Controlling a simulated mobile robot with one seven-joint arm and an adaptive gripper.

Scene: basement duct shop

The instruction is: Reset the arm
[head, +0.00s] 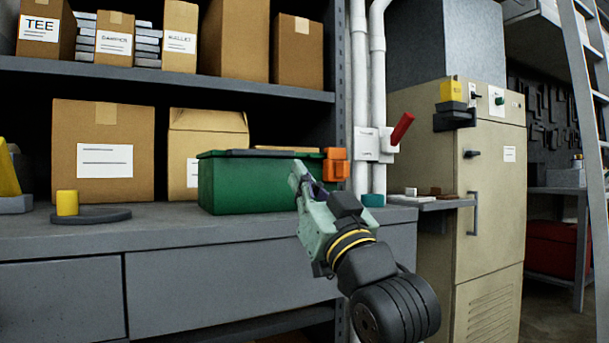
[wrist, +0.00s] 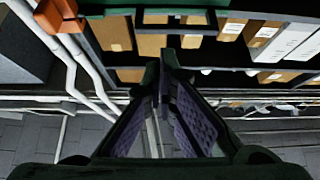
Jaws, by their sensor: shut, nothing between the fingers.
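My gripper (head: 297,172) is raised in front of the grey workbench in the head view, its tip overlapping the right part of the green bin in the picture. I cannot tell whether it touches the bin. In the wrist view the two fingers (wrist: 164,62) run together at their tips, shut with nothing between them. My arm reaches in from the lower right.
The green bin (head: 245,187) stands on the workbench (head: 200,232), with an orange object (head: 336,164) at its right end. Cardboard boxes (head: 104,152) fill the shelves behind. White pipes (head: 359,90) and a beige cabinet (head: 490,220) stand to the right.

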